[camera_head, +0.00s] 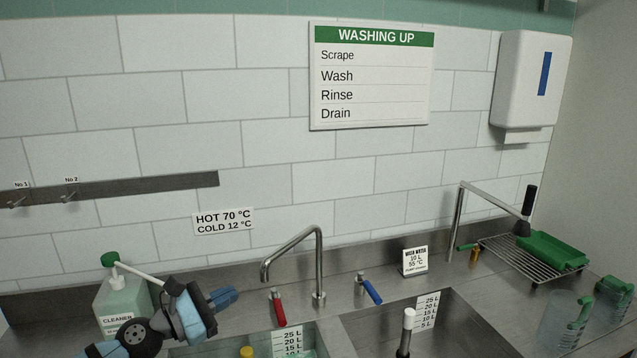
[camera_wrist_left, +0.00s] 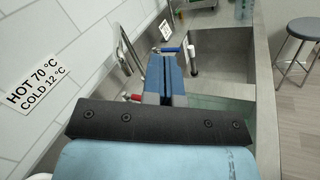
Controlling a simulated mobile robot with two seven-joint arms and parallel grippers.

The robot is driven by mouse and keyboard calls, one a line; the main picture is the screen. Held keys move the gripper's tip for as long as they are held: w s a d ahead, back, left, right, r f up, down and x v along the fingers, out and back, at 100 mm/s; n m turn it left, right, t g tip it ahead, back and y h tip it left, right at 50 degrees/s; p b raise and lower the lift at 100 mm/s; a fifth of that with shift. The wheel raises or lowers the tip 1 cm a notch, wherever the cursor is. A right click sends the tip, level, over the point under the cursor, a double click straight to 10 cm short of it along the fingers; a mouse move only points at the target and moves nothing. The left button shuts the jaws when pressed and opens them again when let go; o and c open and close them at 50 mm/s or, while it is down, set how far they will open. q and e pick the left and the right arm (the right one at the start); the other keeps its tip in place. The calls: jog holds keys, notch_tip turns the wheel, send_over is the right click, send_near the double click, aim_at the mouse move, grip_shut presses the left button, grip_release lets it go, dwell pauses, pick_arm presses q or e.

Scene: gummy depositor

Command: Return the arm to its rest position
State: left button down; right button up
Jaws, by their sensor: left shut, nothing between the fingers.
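My left gripper (camera_head: 224,298) comes in from the lower left in the head view, above the sink counter and beside the cleaner bottle. Its blue fingers are shut with nothing between them. In the left wrist view the closed fingers (camera_wrist_left: 166,76) point toward the taps and sink basins. The gripper is apart from the tap (camera_head: 319,265) and the red lever (camera_head: 279,310). My right gripper is in neither view.
The cleaner bottle (camera_head: 121,304) stands close behind my left arm. A blue lever (camera_head: 371,290), a sink basin (camera_head: 450,325) and a drying rack (camera_head: 509,252) lie to the right. A stool (camera_wrist_left: 299,38) stands on the floor. The space above the counter is mostly free.

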pick_arm(q)
jog(key=s+a+f+m+g+y, duration=0.1)
jog(key=s+a+f+m+y, duration=0.3)
jog(key=s+f+m+y, duration=0.65)
jog(key=s+a+f+m+g+y, duration=0.2)
jog(key=s+a+f+m+y, duration=0.35)
jog(key=s+m, duration=0.95)
jog(key=s+d+f+n+g+h, duration=0.1)
jog(key=s+f+n+g+h, duration=0.15)
jog(key=s+g, duration=0.55)
jog(key=w+d+f+t+h, duration=0.1)
jog(key=d+f+t, duration=0.2)
jog(key=f+t, duration=0.2)
jog(key=w+d+f+t+h, duration=0.1)
jog(key=w+d+f+t, duration=0.1)
jog(key=f, duration=0.7)
jog(key=d+t, duration=0.1)
jog(key=t, duration=0.1)
jog(key=shift+w+d+f+t, duration=0.2)
jog(key=shift+d+f+t, duration=0.1)
jog(key=shift+f+t, duration=0.1)
